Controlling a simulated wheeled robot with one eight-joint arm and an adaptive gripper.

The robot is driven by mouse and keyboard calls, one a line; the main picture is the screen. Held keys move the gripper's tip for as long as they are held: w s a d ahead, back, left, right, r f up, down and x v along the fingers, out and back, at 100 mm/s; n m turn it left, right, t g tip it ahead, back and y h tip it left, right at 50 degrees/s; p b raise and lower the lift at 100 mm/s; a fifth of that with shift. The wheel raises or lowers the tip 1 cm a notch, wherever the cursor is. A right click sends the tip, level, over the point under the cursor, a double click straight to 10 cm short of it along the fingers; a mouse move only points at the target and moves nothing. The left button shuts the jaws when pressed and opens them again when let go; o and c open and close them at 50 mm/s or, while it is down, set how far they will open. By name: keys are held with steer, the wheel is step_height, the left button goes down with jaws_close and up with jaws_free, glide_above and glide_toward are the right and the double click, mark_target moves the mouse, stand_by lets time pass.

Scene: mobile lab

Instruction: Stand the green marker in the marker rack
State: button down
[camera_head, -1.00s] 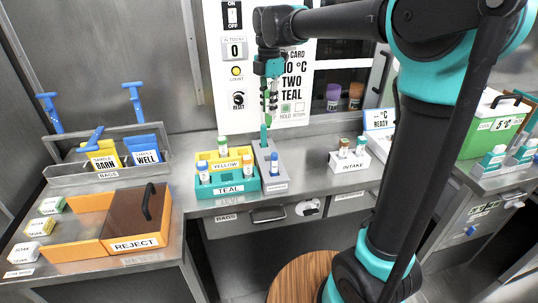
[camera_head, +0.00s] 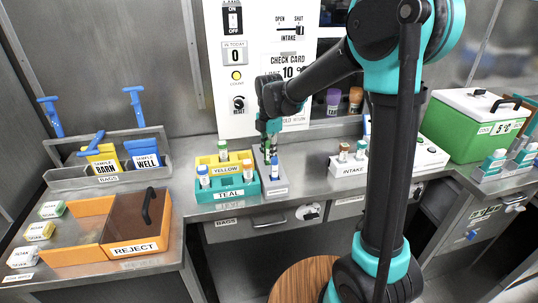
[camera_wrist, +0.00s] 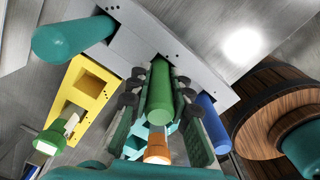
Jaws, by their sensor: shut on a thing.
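The grey marker rack (camera_head: 276,189) stands on the bench right of the yellow and teal vial racks; it also shows in the wrist view (camera_wrist: 185,48). My gripper (camera_head: 269,146) is upright over its middle, shut on the green marker (camera_wrist: 160,95). In the wrist view the marker's far end meets the rack between two other markers; I cannot tell how deep it sits. A blue marker (camera_head: 274,168) stands at the rack's front, also in the wrist view (camera_wrist: 212,122). A teal marker (camera_wrist: 75,40) stands at its other end, hidden by my gripper in the head view.
The yellow rack (camera_head: 226,170) and teal rack (camera_head: 226,194) with several capped vials stand close on the left. The intake rack (camera_head: 349,169) is to the right. Bench between them is clear. A wooden stool (camera_head: 300,278) stands in front.

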steer(key=shift+f, duration=0.25)
steer(key=shift+f, duration=0.1)
steer(key=c, duration=1.4)
jaws_free()
step_height(320, 180, up, 12)
steer(key=shift+r, duration=0.15)
steer(key=s+d+f+m+t, duration=0.2)
steer(key=s+d+f+m, duration=0.7)
steer(key=d+m, duration=0.2)
steer(key=s+d+f+m+t, duration=0.2)
steer(key=s+d+f+m, duration=0.7)
steer(key=d+m, duration=0.3)
steer(key=s+m, duration=0.1)
steer(key=m, duration=0.2)
steer(key=shift+s+d+f+m, duration=0.15)
steer(key=shift+d+f+m, duration=0.05)
steer(key=shift+d+m, duration=0.1)
